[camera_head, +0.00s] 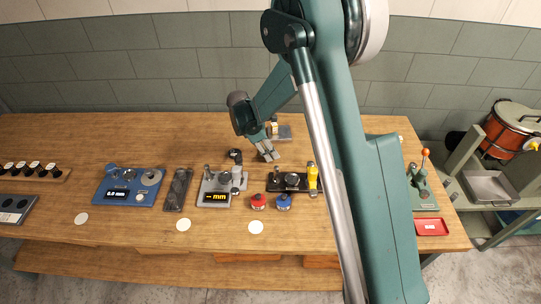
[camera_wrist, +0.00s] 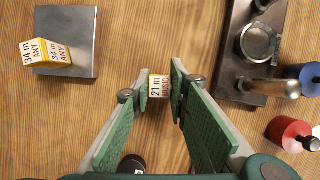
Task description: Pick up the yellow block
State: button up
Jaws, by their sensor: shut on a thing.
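My gripper (camera_wrist: 161,92) is shut on a small block (camera_wrist: 158,87) with a pale face marked "21 m" and a yellowish edge. The block sits between the fingertips; I cannot tell whether it touches the table. In the head view my gripper (camera_head: 268,152) points down over the wooden bench, and the held block is not clear there. Another yellow and white block or pair (camera_wrist: 47,52), marked "34 m", stands on a grey metal plate (camera_wrist: 82,22) to the upper left in the wrist view. In the head view it shows as a small yellow shape (camera_head: 274,128).
A dark fixture with a metal ring (camera_wrist: 258,42) lies to the right, beside red (camera_wrist: 290,133) and blue (camera_wrist: 306,76) knobs. A grey gauge (camera_head: 222,188) and a blue gauge (camera_head: 130,187) stand on the bench. Bare wood lies behind the gauges.

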jog(key=shift+r, duration=5)
jog(key=shift+w, duration=0.15)
jog(key=w+d+r+m, duration=0.1)
jog(key=w+d, duration=0.1)
jog(key=w, duration=0.4)
jog(key=w+d+r+m, duration=0.1)
jog(key=w+d, duration=0.2)
jog(key=w, duration=0.4)
jog(key=shift+w+d+g+p, duration=0.25)
jog(key=shift+d+g+p, duration=0.1)
jog(key=shift+g+p, duration=0.1)
send_near(287, 135)
jog(key=shift+s+d+f, duration=0.1)
jog(key=shift+d+f, duration=0.05)
jog(key=shift+d, duration=0.3)
jog(key=shift+s+d+f, duration=0.1)
jog(key=shift+d+f, duration=0.1)
jog(key=shift+d, duration=0.25)
jog(key=shift+f, duration=1.85)
